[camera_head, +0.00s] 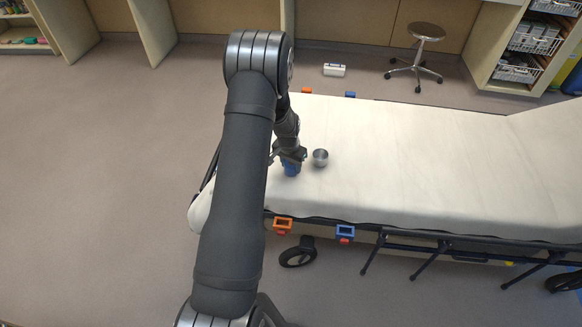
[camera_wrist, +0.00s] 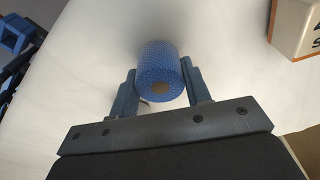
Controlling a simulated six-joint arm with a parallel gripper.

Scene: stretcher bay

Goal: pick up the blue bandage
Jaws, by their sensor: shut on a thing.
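The blue bandage (camera_wrist: 160,72) is a textured roll with a tan core, seen between my two fingers in the wrist view. In the head view the blue bandage (camera_head: 291,168) shows at the end of my arm, near the left end of the stretcher. My gripper (camera_wrist: 160,85) is shut on the bandage, with a finger on each side of it. Part of my gripper (camera_head: 289,158) is hidden by the arm in the head view. I cannot tell whether the bandage touches the white stretcher surface (camera_head: 430,165).
Orange (camera_head: 283,225) and blue (camera_head: 345,232) clips sit on the near stretcher edge. A white box (camera_head: 334,70) and a stool (camera_head: 427,32) stand on the floor behind. The stretcher's right side is clear.

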